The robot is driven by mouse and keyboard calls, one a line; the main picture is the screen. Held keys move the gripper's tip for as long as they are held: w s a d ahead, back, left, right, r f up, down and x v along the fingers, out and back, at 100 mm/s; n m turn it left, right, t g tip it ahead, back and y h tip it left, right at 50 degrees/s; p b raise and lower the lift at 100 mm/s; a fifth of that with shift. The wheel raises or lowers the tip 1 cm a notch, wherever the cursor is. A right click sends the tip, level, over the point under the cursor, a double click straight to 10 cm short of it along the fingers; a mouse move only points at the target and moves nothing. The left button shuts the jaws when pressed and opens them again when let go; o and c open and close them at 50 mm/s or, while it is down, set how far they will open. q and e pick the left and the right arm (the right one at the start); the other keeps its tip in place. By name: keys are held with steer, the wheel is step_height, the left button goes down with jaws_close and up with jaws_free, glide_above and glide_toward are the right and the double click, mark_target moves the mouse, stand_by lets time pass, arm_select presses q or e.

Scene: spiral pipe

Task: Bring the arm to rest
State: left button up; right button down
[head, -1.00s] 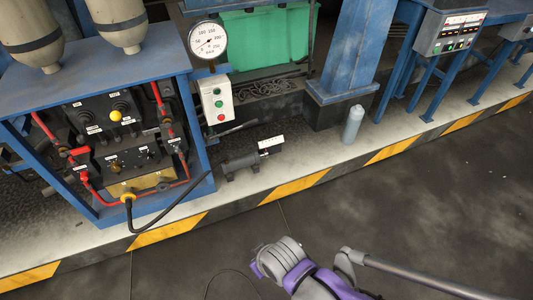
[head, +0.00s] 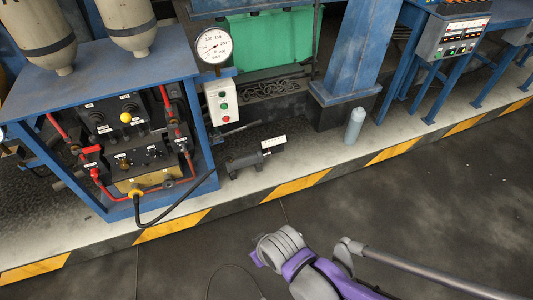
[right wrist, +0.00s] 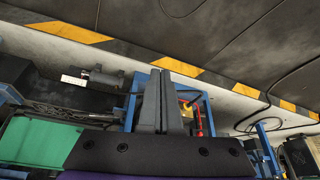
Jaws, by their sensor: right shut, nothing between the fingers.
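My right gripper (right wrist: 165,78) shows in the right wrist view with its two grey fingers shut together and nothing between them. The fingers overlap the view of the blue-framed unit, with no contact visible. In the head view my right arm (head: 305,265), grey and purple, is at the bottom centre, over the dark floor and in front of the striped kerb. Its fingers cannot be made out there. My left gripper is in neither view.
A blue-framed unit (head: 168,55) with red hoses and a black cable stands at left. A gauge (head: 214,45), a button box (head: 221,101), a grey cylinder (head: 354,124) and a control panel (head: 454,38) are beyond the striped kerb (head: 297,186). The floor (head: 440,200) at right is mostly clear.

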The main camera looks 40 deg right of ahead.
arm_select(q)
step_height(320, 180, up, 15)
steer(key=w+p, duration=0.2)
steer(key=p, duration=1.1)
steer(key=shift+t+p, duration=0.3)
steer(key=shift+p, duration=0.05)
arm_select(e)
step_height(320, 180, up, 20)
steer(key=w, duration=0.2)
steer(key=shift+r+t, duration=0.2)
steer(key=shift+t, duration=0.2)
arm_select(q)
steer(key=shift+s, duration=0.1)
arm_select(e)
steer(key=shift+s, duration=0.25)
steer(key=shift+w, duration=0.1)
